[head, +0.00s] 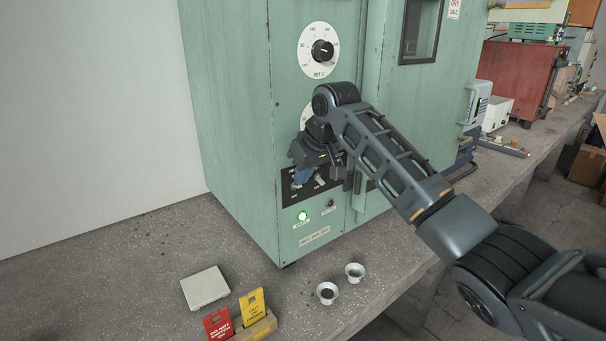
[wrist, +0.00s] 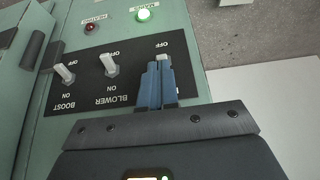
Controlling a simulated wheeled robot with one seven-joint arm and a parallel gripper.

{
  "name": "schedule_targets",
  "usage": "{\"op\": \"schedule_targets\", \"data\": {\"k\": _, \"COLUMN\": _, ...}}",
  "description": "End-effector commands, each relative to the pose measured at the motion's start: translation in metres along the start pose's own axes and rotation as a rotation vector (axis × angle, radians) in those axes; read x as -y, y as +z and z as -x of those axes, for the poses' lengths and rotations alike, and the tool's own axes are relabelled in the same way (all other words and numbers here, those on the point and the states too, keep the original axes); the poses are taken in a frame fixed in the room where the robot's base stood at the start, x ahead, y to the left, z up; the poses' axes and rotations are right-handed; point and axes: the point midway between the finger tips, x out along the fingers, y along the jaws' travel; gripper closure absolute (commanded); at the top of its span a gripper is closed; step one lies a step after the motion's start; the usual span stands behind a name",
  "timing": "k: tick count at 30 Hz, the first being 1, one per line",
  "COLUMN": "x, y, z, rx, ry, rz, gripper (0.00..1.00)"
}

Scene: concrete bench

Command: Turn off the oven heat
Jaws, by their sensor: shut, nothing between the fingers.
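The oven is a tall green cabinet (head: 232,120) at the back of the bench. Its black switch panel (wrist: 88,100) fills the left of the wrist view, upside down. My gripper (wrist: 155,68), with blue fingers, is shut and empty at the switch beside the panel's edge. That switch's pale tip (wrist: 162,60) shows just past the fingertips, near its OFF mark; its name is hidden. The blower switch (wrist: 110,66) and boost switch (wrist: 65,73) stand clear of the fingers. The heating lamp (wrist: 90,27) looks dark red and unlit. The green lamp (wrist: 144,14) is lit.
A dial with a black knob (head: 322,51) sits above my arm; another dial below is mostly hidden. Two small cups (head: 327,293), a pale flat plate (head: 205,288) and red and yellow signs (head: 218,325) stand on the bench in front.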

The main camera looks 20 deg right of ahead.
Motion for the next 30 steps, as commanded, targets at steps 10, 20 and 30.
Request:
{"op": "schedule_targets", "data": {"k": 10, "x": 0.0, "y": 0.001, "z": -0.002, "rx": -0.053, "ry": -0.001, "rz": -0.001, "gripper": 1.0}}
{"op": "schedule_targets", "data": {"k": 20, "x": 0.0, "y": 0.003, "z": -0.006, "rx": -0.123, "ry": 0.0, "rz": 0.0, "gripper": 1.0}}
{"op": "schedule_targets", "data": {"k": 30, "x": 0.001, "y": 0.014, "z": -0.015, "rx": -0.319, "ry": -0.002, "rz": -0.003, "gripper": 1.0}}
